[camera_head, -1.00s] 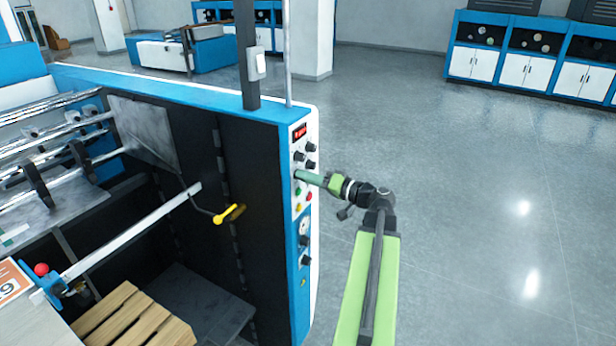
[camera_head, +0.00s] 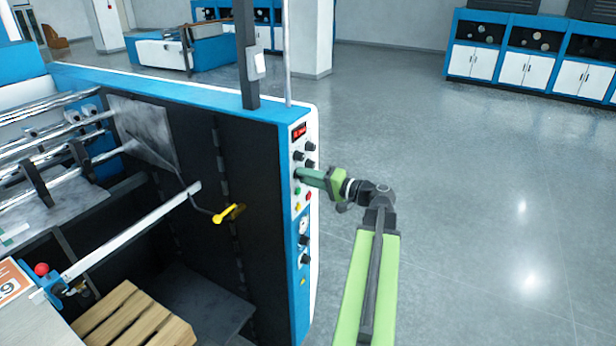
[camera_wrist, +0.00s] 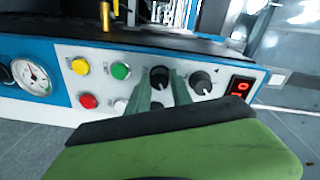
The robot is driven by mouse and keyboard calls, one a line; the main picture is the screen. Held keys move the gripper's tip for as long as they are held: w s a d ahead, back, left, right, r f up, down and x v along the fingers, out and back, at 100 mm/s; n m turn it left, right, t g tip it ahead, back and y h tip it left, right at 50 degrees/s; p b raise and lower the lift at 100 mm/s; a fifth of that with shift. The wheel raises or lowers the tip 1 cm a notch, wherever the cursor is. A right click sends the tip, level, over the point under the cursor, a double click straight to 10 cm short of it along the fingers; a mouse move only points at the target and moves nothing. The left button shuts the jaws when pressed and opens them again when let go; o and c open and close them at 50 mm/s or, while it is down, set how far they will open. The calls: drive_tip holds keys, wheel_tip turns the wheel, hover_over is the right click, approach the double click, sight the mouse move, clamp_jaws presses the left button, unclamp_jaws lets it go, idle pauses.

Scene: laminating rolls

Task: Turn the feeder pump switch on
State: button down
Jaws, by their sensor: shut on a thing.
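The control panel (camera_head: 303,200) is the narrow white end face of the blue machine. In the wrist view a black rotary knob (camera_wrist: 159,73) with a white mark stands between my two green fingers. My gripper (camera_wrist: 161,79) is shut on this knob, and its fingers hide part of the knob's sides. In the head view my gripper (camera_head: 298,173) reaches the panel from the right, below two other black knobs. No label naming the feeder pump switch is legible, and the knob's exact setting is hard to read.
Close by are another black knob (camera_wrist: 200,82), a green button (camera_wrist: 120,71), a yellow button (camera_wrist: 80,66), a red button (camera_wrist: 88,101), a gauge (camera_wrist: 31,77) and a red display (camera_wrist: 240,87). The floor right of the machine is clear.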

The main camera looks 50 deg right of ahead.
drive_tip(key=c, duration=1.1)
unclamp_jaws()
drive_tip(key=shift+c, duration=0.2)
drive_tip(key=f+v, duration=0.1)
drive_tip(key=v, duration=1.6)
drive_tip(key=shift+s+r+p, duration=0.25)
drive_tip(key=shift+r+p, duration=0.2)
drive_tip(key=shift+r, duration=0.05)
drive_tip(key=shift+d, duration=0.1)
